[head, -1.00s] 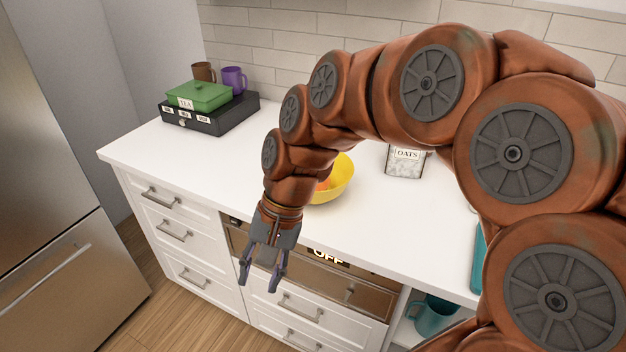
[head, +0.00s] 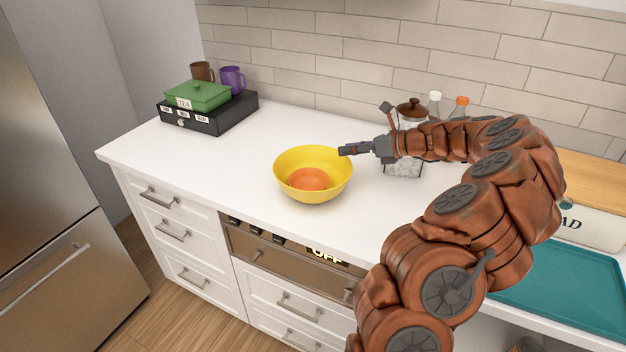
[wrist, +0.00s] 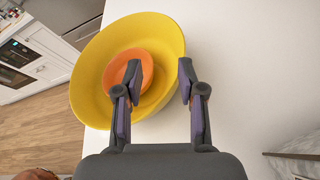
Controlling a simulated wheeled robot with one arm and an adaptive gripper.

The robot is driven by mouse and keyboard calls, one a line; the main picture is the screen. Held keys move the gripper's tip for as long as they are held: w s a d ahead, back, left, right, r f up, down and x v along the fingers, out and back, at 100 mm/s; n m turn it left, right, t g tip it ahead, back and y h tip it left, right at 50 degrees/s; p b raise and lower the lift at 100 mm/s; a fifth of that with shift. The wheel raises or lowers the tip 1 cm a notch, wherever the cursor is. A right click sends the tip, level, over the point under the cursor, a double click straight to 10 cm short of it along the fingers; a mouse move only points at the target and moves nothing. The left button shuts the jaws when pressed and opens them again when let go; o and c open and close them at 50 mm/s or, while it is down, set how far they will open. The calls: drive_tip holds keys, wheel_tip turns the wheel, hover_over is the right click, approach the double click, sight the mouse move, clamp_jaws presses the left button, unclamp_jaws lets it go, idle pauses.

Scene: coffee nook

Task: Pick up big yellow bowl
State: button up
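The big yellow bowl (head: 333,183) stands upright on the white counter, with a smaller orange bowl (head: 308,180) inside it. Both also show in the wrist view, the yellow bowl (wrist: 95,70) at upper left and the orange bowl (wrist: 118,72) within it. My gripper (head: 343,150) is at the yellow bowl's right rim, pointing left. In the wrist view my gripper (wrist: 160,78) is open, its two fingers well apart. The left finger overlaps the bowls' inside and the right finger lies by the right rim. I cannot tell whether they touch the bowl.
An oats jar (head: 403,166) stands just behind and below my gripper, partly hidden by my arm. Two bottles (head: 461,106) are behind the arm. A black box (head: 215,117) with a green tea case is at back left. A teal tray (head: 570,285) lies at right. The counter left of the bowl is clear.

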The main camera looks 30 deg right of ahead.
sight(336, 152)
drive_tip(key=shift+w+d+f+m+t+h+p, duration=0.2)
drive_tip(key=shift+w+d+f+m+p, duration=0.15)
drive_tip(key=shift+w+f, duration=0.25)
drive_tip(key=shift+w+d+f+m+t+h+p, duration=0.2)
drive_tip(key=shift+w+f+m, duration=0.25)
drive_tip(key=shift+f, duration=0.1)
drive_tip(key=shift+p+x, duration=0.55)
drive_tip(key=shift+x, duration=1.5)
drive_tip(key=shift+s+a+f, duration=0.15)
drive_tip(key=shift+c, duration=0.2)
clamp_jaws()
